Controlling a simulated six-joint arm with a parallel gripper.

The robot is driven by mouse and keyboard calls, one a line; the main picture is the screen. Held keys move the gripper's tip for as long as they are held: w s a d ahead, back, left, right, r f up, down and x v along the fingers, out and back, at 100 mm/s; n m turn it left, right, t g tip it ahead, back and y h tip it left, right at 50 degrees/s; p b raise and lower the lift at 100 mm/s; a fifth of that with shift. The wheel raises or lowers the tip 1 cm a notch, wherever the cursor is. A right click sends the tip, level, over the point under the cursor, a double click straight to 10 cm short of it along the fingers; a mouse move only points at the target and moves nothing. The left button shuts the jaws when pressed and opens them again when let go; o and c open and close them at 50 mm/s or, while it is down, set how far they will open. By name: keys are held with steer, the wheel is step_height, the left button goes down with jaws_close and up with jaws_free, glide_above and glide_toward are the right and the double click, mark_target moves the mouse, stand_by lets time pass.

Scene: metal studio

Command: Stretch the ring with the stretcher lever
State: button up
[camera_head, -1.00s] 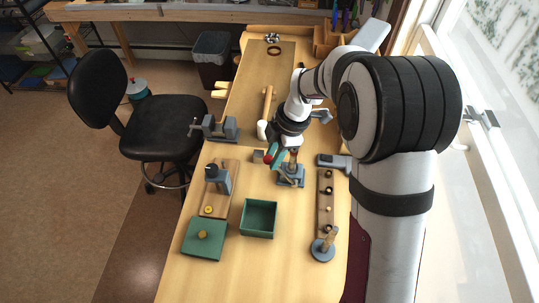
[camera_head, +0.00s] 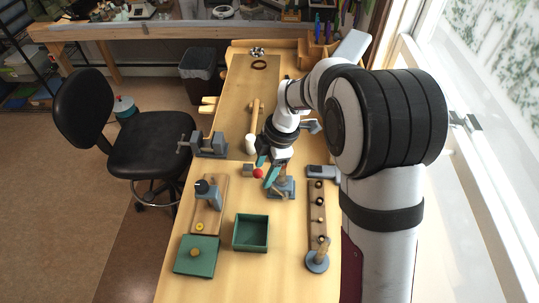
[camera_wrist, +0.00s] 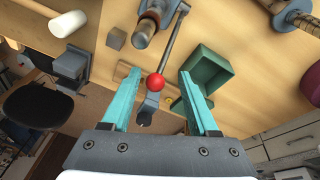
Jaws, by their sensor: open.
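The ring stretcher (camera_head: 282,187) stands on the bench below my gripper, a grey tool with a lever. The lever's metal rod (camera_wrist: 172,42) shows in the wrist view and ends in a red ball knob (camera_wrist: 156,82). The knob (camera_head: 258,173) also shows in the head view. My gripper (camera_head: 267,168) is open, with its teal fingers spread wide. In the wrist view the knob appears between the fingers (camera_wrist: 158,78), with a gap on both sides. I cannot tell how deep it sits between them. I cannot make out a ring on the stretcher.
A green open box (camera_head: 251,233) and a green lidded block (camera_head: 195,256) lie nearer. A vise (camera_head: 208,145) stands at the left edge. A wooden strip with several knobs (camera_head: 317,212) lies to the right. A small grey block (camera_head: 247,169) sits left of the gripper.

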steer(key=v, duration=1.4)
steer(key=shift+d+r, duration=0.15)
steer(key=shift+r, duration=0.2)
steer(key=s+d+f+m, duration=0.1)
steer(key=s+d+m, duration=0.1)
steer(key=s+m, duration=0.6)
steer(key=s+d+f+m, duration=0.2)
steer(key=s+m, duration=0.7)
steer(key=m, duration=0.1)
steer(key=s+d+f+m+h, duration=0.1)
steer(key=s+d+m, duration=0.1)
steer(key=s+m, duration=0.7)
steer(key=shift+s+d+f+m, duration=0.2)
steer(key=shift+d+f+m, duration=0.2)
steer(key=shift+m, duration=0.2)
